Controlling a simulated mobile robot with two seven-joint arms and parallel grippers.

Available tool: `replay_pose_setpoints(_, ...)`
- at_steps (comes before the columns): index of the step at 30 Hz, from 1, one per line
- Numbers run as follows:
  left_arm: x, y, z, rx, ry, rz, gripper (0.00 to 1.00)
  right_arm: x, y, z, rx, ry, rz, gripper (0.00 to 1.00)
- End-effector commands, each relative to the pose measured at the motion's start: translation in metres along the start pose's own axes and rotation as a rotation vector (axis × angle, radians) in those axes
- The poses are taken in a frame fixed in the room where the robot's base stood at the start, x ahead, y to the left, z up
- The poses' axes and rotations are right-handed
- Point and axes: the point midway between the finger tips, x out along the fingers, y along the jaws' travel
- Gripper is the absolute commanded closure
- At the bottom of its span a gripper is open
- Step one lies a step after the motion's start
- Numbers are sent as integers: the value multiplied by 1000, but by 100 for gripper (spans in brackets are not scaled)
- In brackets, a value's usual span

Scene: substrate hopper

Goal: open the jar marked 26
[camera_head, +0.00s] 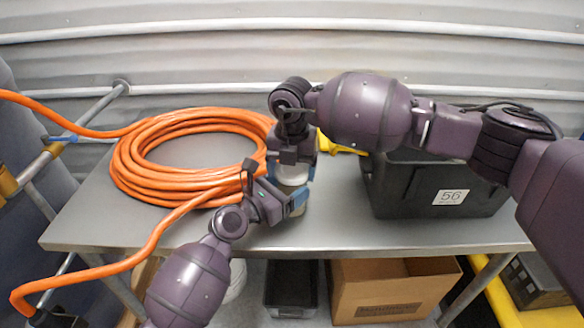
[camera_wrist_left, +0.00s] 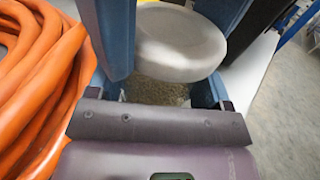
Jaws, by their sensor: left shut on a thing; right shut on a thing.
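The jar stands near the middle of the table, mostly hidden by my grippers; no number shows on it. Its round white lid (camera_head: 291,174) also fills the upper middle of the left wrist view (camera_wrist_left: 180,45). Below the lid, speckled brown-green contents of the jar (camera_wrist_left: 158,92) show. My left gripper (camera_head: 296,202) is shut on the jar from the front, low down. My right gripper (camera_head: 297,163) comes from above, shut on the lid, its blue fingers on either side. I cannot tell whether the lid is seated or apart from the jar.
A coil of orange hose (camera_head: 135,165) lies on the grey table (camera_head: 350,236) close to the left of the grippers. A black bin marked 56 (camera_head: 415,200) stands at right, with something yellow (camera_head: 342,149) behind. A cardboard box (camera_head: 395,290) and a dark bin (camera_head: 291,288) are below.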

Motion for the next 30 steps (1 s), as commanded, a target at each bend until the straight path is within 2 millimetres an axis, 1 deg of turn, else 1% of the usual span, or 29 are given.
replay_pose_setpoints(6,0,0,0,0,1,-1,93,-1,0,0,1,-1,1,47)
replay_pose_setpoints(7,0,0,0,0,1,-1,93,-1,0,0,2,-1,1,16)
replay_pose_setpoints(10,0,0,0,0,1,-1,93,-1,0,0,2,0,1,0)
replay_pose_setpoints(17,0,0,0,0,1,-1,93,-1,0,0,3,0,1,0)
replay_pose_setpoints(20,0,0,0,0,1,-1,93,-4,0,0,3,-1,1,0)
replay_pose_setpoints(23,0,0,0,0,1,-1,93,-13,0,0,3,-1,1,0)
replay_pose_setpoints(30,0,0,0,-1,1,-1,93,-40,0,0,5,-1,0,0)
